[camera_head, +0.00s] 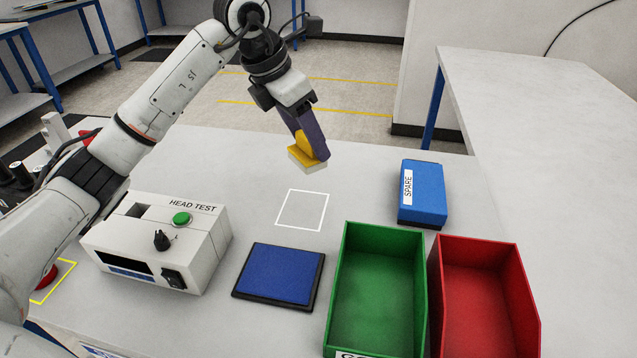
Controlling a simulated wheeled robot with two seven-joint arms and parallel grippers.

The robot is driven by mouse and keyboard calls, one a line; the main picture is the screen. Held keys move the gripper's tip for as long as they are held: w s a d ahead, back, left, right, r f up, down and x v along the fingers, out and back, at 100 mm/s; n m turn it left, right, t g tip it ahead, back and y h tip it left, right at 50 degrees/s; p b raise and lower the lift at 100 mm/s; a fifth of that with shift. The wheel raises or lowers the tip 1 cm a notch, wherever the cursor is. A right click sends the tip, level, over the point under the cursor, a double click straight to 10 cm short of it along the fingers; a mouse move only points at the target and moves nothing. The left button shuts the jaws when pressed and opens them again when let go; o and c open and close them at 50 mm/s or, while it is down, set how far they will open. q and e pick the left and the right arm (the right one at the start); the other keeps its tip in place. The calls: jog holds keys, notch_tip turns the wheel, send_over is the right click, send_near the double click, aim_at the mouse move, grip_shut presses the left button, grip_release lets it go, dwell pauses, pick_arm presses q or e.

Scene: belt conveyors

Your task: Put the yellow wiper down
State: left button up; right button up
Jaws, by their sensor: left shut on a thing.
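The yellow wiper (302,157) is a small yellow block with a pale underside. My left gripper (310,145) is shut on it and holds it above the far part of the white table. It hangs a little tilted, apart from the table top, beyond a white outlined square (302,210) on the table. The gripper's fingers cover part of the wiper. My right gripper is not in view.
A white HEAD TEST box (206,240) stands at the left, with a blue pad (277,273) beside it. A green bin (340,278) and a red bin (520,290) stand at the front right. A blue SPARE block (428,190) lies behind them. The outlined square is empty.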

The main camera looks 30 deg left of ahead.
aim_at(302, 154)
pick_arm(q)
jog(key=f, duration=0.4)
jog(key=shift+s+f, duration=0.35)
jog(key=shift+f, duration=2.3)
jog(key=shift+c, duration=0.4)
jog(key=o, duration=1)
jog(key=shift+w, duration=0.1)
jog(key=shift+r, duration=0.1)
jog(key=v, duration=1.2)
